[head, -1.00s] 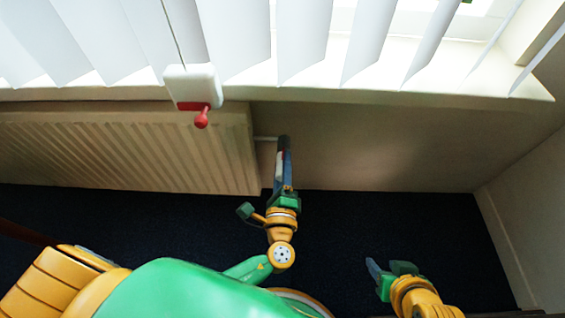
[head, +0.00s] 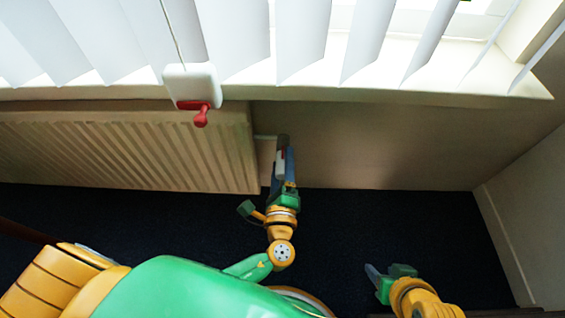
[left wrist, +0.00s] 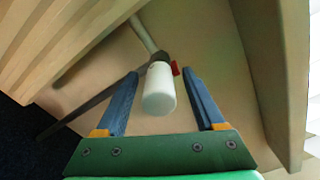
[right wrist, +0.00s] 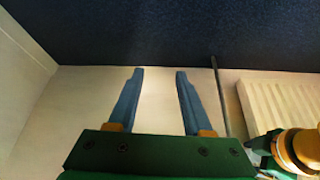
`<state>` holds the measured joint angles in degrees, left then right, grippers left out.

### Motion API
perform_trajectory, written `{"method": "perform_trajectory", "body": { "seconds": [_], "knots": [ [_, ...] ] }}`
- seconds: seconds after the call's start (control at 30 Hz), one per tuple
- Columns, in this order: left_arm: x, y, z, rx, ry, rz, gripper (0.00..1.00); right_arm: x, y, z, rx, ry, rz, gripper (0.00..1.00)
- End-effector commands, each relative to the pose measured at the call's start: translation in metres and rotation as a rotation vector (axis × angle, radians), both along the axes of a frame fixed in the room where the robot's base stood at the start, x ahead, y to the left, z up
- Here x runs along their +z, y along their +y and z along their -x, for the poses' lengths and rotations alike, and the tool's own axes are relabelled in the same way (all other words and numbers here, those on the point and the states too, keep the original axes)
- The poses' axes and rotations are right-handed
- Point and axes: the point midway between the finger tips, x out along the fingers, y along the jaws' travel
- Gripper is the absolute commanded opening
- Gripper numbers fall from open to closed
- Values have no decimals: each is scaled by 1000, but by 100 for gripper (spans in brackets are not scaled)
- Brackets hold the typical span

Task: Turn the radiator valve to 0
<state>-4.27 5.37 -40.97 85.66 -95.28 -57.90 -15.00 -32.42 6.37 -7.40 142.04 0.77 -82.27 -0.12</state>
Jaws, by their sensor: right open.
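The radiator valve has a white rounded head (left wrist: 159,92) on a pipe, with a small red mark (left wrist: 175,69) near its base. In the left wrist view the head lies between the two blue fingers of my left gripper (left wrist: 160,88). The gripper is open, with a gap on each side of the head. In the head view the valve's white head (head: 281,165) shows partly at my left gripper (head: 284,165), right of the radiator. I cannot read any number on it. My right gripper (right wrist: 159,75) is open and empty; in the head view it is low on the right (head: 373,272).
The ribbed radiator (head: 130,150) is left of the valve, under the sill (head: 400,88). A white box (head: 188,83) with a red lever (head: 201,117) hangs at the sill in front of the blinds. Dark carpet (head: 430,225) is clear between my grippers.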

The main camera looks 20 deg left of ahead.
Motion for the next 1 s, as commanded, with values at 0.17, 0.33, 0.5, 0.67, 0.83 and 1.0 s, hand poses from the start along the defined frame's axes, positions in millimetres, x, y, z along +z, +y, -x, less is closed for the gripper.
{"method": "perform_trajectory", "body": {
  "seconds": [0.17, 0.33, 0.5, 0.67, 0.83, 1.0],
  "knots": [
    [0, -4, 13, -1, 4, 0, 71, -3, -3, 13, -2, 65, 11, 50],
    [1, -14, 48, -1, 4, 0, 71, -13, -8, 36, -9, 184, 30, 50],
    [1, -20, 67, -1, 1, 1, 71, -18, -8, 33, -10, 183, 29, 50],
    [1, -20, 68, 0, 0, 1, 71, -19, -8, 33, -10, 181, 29, 50],
    [0, -20, 68, 0, 0, 0, 71, -19, -8, 33, -10, 181, 29, 50],
    [0, -20, 68, 0, 0, 0, 71, -19, -8, 33, -10, 180, 29, 50]
  ]
}}
